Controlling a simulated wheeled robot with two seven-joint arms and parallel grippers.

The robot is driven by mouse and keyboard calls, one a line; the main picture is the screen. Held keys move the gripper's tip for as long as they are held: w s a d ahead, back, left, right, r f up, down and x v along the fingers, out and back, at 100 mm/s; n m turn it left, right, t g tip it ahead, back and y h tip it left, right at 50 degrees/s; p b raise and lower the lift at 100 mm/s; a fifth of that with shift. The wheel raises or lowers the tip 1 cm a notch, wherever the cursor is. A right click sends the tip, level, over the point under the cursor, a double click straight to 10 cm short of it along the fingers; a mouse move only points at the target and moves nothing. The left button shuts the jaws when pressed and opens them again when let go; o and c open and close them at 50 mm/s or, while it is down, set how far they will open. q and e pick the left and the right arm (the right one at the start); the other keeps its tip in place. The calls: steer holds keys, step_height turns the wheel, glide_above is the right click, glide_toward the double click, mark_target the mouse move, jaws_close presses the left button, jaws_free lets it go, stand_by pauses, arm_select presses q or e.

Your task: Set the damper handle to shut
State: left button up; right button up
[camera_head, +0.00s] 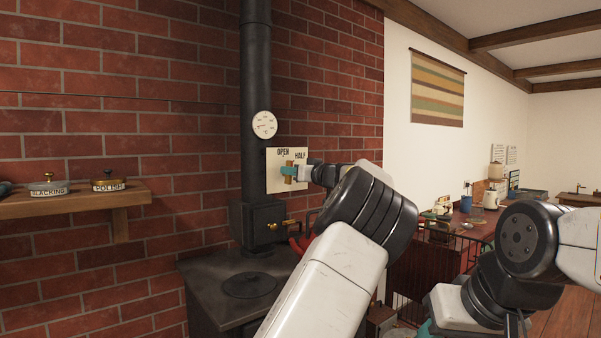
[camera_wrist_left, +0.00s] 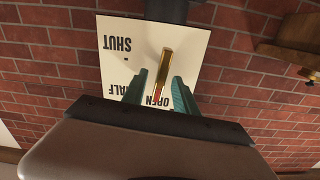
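The damper plate (camera_head: 273,181) is a cream square beside the black stovepipe, lettered OPEN and HALF in the head view. In the left wrist view the plate (camera_wrist_left: 115,65) shows upside down, with SHUT, HALF and OPEN. The brass damper handle (camera_head: 289,171) has a red end lying by OPEN; it also shows in the wrist view (camera_wrist_left: 163,70). My left gripper (camera_wrist_left: 159,88) is at the plate with its teal fingers apart, one on each side of the handle, with gaps visible. My right gripper is mostly below the frame; only a teal bit (camera_head: 424,329) shows.
The black stove (camera_head: 225,290) stands below the plate. A wooden shelf (camera_head: 75,203) with BLACKING and POLISH tins is on the brick wall at left. A cluttered counter (camera_head: 470,218) is behind my arms at right.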

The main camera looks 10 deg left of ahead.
arm_select(q)
steer(key=shift+w+a, duration=0.2)
steer(key=shift+c, duration=0.2)
jaws_close()
